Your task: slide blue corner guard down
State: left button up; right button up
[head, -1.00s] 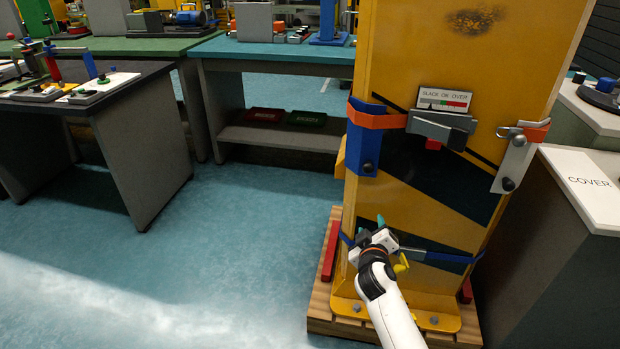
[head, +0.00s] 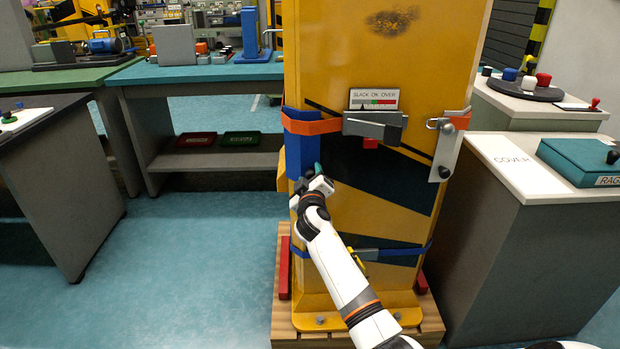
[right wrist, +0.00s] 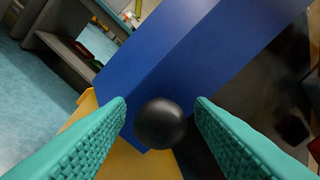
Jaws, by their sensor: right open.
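The blue corner guard (head: 296,145) sits on the left front edge of the yellow column (head: 390,65), under an orange strap (head: 312,124). Its lower end is partly hidden by my right gripper (head: 310,180) in the head view. In the right wrist view the guard (right wrist: 195,65) fills the upper middle, with a round black knob (right wrist: 160,123) near its lower end. My right gripper's teal fingers (right wrist: 160,130) are apart, one on each side of the knob. I cannot tell whether they touch it. My left gripper is not in view.
A blue strap (head: 385,252) crosses the column lower down. The column stands on a wooden pallet (head: 285,320). A grey cabinet (head: 520,250) is close on the right; floor is clear at left.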

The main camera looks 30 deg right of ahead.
jog(key=shift+w+d, duration=0.15)
jog(key=shift+w, duration=0.15)
grip_shut()
jog(key=shift+f, duration=0.1)
